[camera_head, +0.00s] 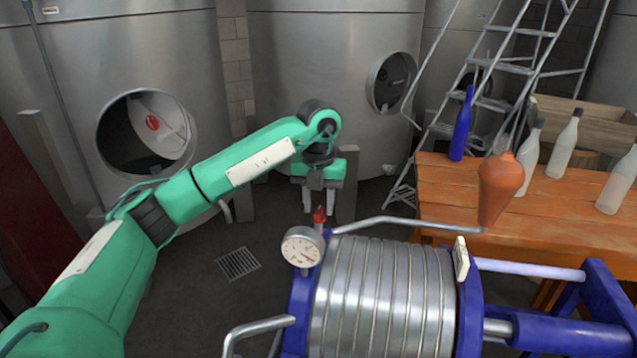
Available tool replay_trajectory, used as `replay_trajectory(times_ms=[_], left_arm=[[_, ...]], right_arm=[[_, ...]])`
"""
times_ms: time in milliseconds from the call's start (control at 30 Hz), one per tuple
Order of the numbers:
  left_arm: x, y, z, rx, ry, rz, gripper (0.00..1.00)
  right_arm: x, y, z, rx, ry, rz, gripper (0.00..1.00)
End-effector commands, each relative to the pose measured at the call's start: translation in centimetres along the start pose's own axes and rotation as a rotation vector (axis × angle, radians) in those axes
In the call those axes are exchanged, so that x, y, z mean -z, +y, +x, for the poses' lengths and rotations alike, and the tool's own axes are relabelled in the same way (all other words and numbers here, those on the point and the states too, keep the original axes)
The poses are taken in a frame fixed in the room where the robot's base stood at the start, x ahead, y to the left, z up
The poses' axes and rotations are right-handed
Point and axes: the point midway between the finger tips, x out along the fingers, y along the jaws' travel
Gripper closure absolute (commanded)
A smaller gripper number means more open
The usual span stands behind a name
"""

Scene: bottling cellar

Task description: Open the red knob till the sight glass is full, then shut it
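The red knob (319,215) stands upright at the back left of the ribbed metal filter (385,295), just behind a round dial gauge (302,247). My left gripper (327,212) points down at the knob. Its two pale fingers are spread apart, with the knob showing between or just in front of them; I cannot tell whether they touch it. A small pale upright piece (461,259) sits on the filter's right end; I cannot tell whether it is the sight glass, and no fill level can be made out. My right gripper is not in view.
A bent metal pipe (400,222) runs above the filter. Steel tanks (320,60) and a ladder (490,90) stand behind.

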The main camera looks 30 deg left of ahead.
Motion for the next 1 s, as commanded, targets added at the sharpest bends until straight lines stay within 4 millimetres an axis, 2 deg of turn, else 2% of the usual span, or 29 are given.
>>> replay_trajectory(times_ms=[133,300,600,800,1000], left_arm=[[-0.1,-0.1,-2.2,0.003,-0.005,0.001,0.65],[-0.1,0.0,-5.4,0.002,-0.006,0.0,0.65],[-0.1,0.0,-9.8,0.0,-0.005,-0.002,0.65],[-0.1,0.0,-12.0,0.001,-0.003,-0.001,0.65],[0.0,0.0,-13.1,0.001,-0.001,-0.001,0.65]], right_arm=[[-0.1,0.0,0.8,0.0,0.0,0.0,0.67],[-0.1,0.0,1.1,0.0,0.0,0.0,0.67],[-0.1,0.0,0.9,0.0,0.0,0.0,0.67],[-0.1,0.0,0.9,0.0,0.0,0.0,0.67],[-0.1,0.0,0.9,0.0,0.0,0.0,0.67]])
